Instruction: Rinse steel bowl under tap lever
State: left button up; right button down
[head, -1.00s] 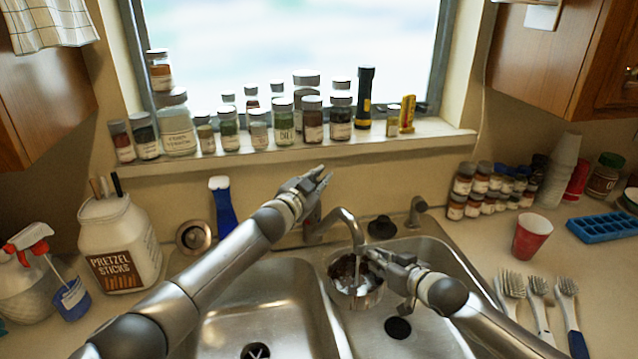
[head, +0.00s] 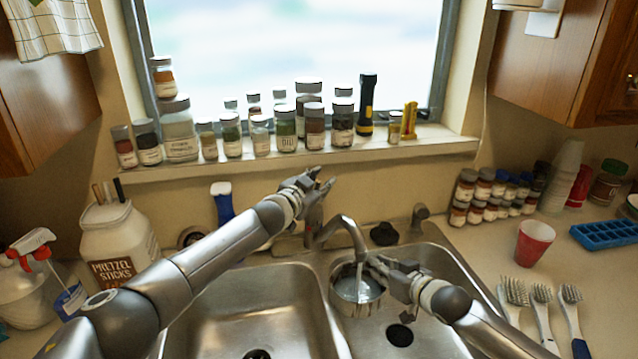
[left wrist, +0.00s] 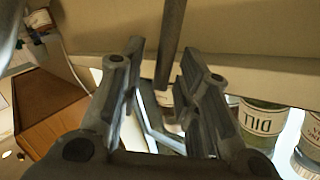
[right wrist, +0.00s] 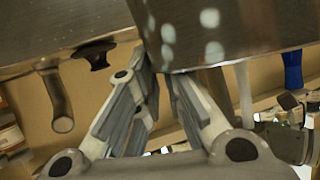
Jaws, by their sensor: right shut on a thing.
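The steel bowl (head: 358,295) is under the tap spout (head: 352,228), over the right basin. A pale stream of water (head: 359,272) falls into it, and its inside looks grey and shiny. My right gripper (head: 378,268) is shut on the bowl's rim; the bowl's wall (right wrist: 235,30) fills the top of the right wrist view. My left gripper (head: 322,182) is at the tap lever (head: 313,212), above the tap base. In the left wrist view its fingers (left wrist: 163,70) are apart, with the grey lever (left wrist: 172,40) between them; contact cannot be told.
The left basin (head: 255,310) is empty. Jars (head: 286,130) and a flashlight (head: 367,105) line the sill behind my left gripper. A red cup (head: 534,242) and several brushes (head: 542,305) are on the right counter. A pretzel jar (head: 115,240) stands at left.

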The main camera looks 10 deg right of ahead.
aim_at(362, 291)
pick_arm(q)
jog(key=shift+s+a, duration=0.1)
dwell(0.3)
jog(key=shift+s+a+f, duration=0.1)
jog(key=shift+s+a, duration=0.2)
jog(key=shift+s, duration=0.1)
jog(key=v, duration=1)
jog(key=shift+s+a+r, duration=0.2)
jog(key=shift+s, duration=0.05)
dwell(0.5)
